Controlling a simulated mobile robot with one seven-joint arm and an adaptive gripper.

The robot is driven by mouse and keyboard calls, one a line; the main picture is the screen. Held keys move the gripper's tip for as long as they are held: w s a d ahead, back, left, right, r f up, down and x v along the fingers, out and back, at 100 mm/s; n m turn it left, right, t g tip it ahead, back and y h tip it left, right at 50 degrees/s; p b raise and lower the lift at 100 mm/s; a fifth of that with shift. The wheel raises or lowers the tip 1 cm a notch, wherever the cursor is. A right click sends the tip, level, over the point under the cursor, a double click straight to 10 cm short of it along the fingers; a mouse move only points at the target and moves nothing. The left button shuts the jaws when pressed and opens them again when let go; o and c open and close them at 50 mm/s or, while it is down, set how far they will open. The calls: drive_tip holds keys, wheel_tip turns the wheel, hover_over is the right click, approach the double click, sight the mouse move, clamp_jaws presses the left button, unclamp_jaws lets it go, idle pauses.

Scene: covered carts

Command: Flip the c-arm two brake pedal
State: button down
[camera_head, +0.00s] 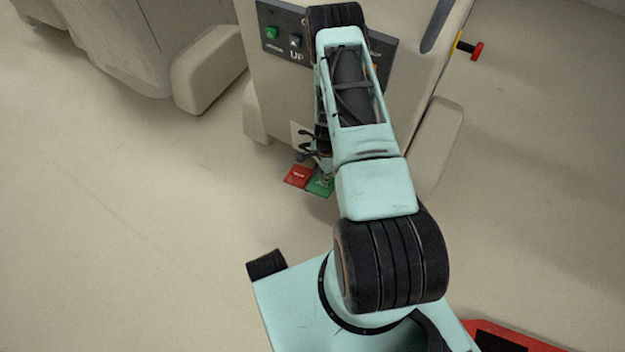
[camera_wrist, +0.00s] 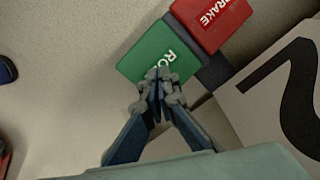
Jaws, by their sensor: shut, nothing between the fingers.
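The brake pedal shows in the wrist view as a red half (camera_wrist: 212,18) marked "BRAKE" and a green half (camera_wrist: 150,52) whose lettering, starting "RO", is partly hidden. In the head view the red half (camera_head: 297,176) and green half (camera_head: 320,187) stick out low at the front of the cart. My gripper (camera_wrist: 160,78) is shut and empty, with its fingertips over the lower edge of the green half. I cannot tell whether the tips touch it. In the head view my gripper (camera_head: 320,158) is beside the pedal, partly hidden by my arm.
The beige cart (camera_head: 262,85) has a dark panel (camera_head: 283,30) with a green button and the word "UP". A red knob (camera_head: 477,51) sticks out on its right. Another covered cart (camera_head: 110,45) stands at upper left. The floor (camera_head: 130,190) at left is clear.

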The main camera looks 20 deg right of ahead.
drive_tip(key=shift+f+b, duration=0.7)
drive_tip(key=shift+f, duration=0.1)
idle(0.4)
drive_tip(key=shift+r+p, duration=2.3)
drive_tip(key=shift+r, duration=1.25)
